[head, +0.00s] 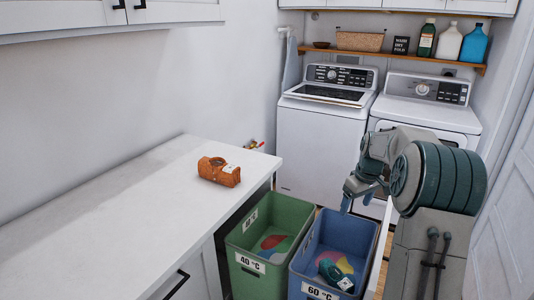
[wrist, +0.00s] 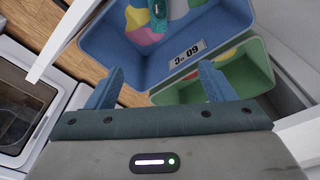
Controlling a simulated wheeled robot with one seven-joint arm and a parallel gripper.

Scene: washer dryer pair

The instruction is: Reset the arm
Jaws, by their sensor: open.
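My arm is folded at the right of the head view. My gripper (head: 356,201) hangs beside the upper rim of the blue bin, and its blue fingers point down. In the wrist view my gripper (wrist: 158,85) has its two fingers wide apart with nothing between them. The blue bin (head: 312,262), labelled 60 °C, holds a dark teal rolled item with a tag (head: 336,274) on colourful cloth. The blue bin also shows in the wrist view (wrist: 115,52), with the teal item (wrist: 157,20) at the top edge.
A green bin (head: 245,257), labelled 40 °C, stands left of the blue one. An orange rolled item (head: 219,171) with a tag lies on the white counter (head: 110,220). A washer (head: 320,140) and dryer (head: 425,108) stand behind, under a shelf (head: 400,56) with bottles and a basket.

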